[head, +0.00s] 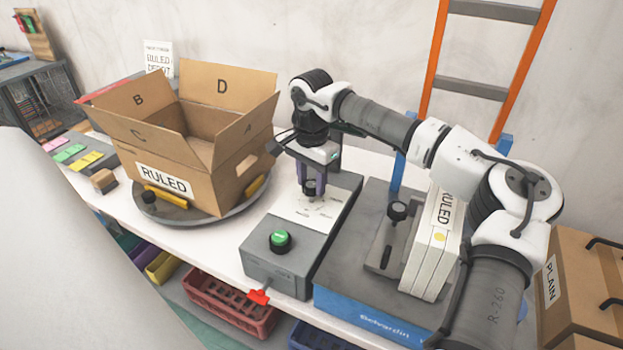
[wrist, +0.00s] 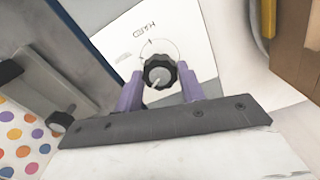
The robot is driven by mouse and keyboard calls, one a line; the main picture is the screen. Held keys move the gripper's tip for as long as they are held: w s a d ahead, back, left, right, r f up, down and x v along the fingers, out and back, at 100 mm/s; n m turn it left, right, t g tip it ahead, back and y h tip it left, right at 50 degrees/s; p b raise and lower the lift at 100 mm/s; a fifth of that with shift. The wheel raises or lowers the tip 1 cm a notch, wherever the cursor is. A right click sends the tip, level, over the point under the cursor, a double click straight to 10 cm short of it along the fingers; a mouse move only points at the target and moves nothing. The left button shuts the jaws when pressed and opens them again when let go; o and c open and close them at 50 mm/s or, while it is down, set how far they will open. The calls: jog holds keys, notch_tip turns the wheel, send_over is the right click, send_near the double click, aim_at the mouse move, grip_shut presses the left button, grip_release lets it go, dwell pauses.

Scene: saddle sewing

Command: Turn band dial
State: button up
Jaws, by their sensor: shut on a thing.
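The band dial (wrist: 159,73) is a dark ridged knob with a grey cap and a light pointer mark, on a white plate with a printed scale. In the wrist view it sits between the two purple fingers of my gripper (wrist: 162,88), which is shut on it. The pointer aims to the lower left in that view. In the head view my gripper (head: 312,186) comes straight down over the dial (head: 312,190) on the grey control box (head: 325,236).
A green button (head: 280,240) and a red lever (head: 259,297) are at the control box's front. An open RULED carton (head: 165,180) stands on a round turntable (head: 205,220) at left. A blue-based machine (head: 370,318) holding RULED books (head: 428,258) stands close at right, and a PLAIN box (head: 580,290) beyond.

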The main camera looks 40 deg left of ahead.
aim_at(311, 185)
jog(key=shift+r, duration=0.1)
jog(key=o, duration=1)
notch_tip(311, 185, up, 14)
jog(key=shift+f+b, duration=0.1)
jog(key=shift+b, duration=0.85)
jog(key=shift+f, duration=0.1)
